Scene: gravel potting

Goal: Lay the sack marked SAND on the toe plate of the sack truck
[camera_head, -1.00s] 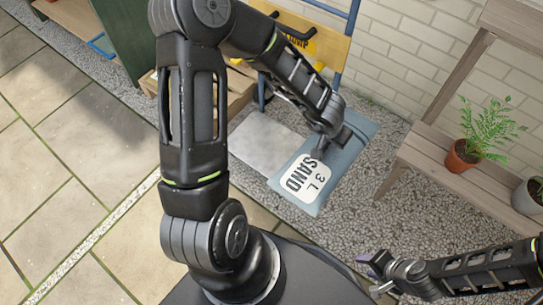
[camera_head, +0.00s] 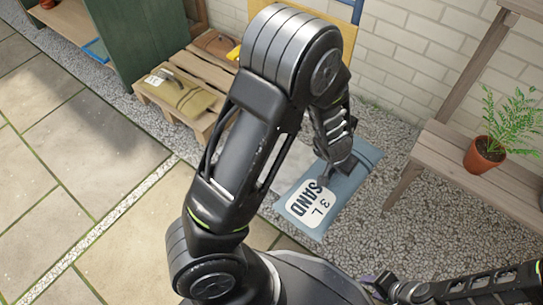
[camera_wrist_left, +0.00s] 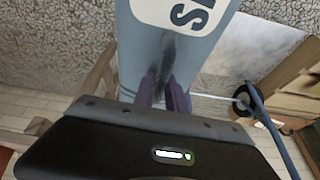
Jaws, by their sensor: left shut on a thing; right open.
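The blue-grey sack marked SAND (camera_head: 304,207) hangs from my left gripper (camera_head: 332,174), which is shut on its upper part. The left wrist view also shows the sack (camera_wrist_left: 180,45) between the fingers (camera_wrist_left: 164,95). The sack truck's pale grey toe plate (camera_wrist_left: 232,55) shows beside the sack there, with the truck's blue frame (camera_wrist_left: 270,125) and a dark wheel. In the head view my left arm hides most of the truck and plate. I cannot tell how high the sack is above the plate. My right gripper (camera_head: 376,285) is open and empty at the lower right.
A wooden pallet (camera_head: 160,100) with an ochre sack (camera_head: 186,97) and a brown sack (camera_head: 216,44) stands left of the truck. A green cabinet (camera_head: 130,45) is farther left. A wooden bench (camera_head: 452,165) with a potted fern (camera_head: 486,153) stands on the right. Gravel lies between.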

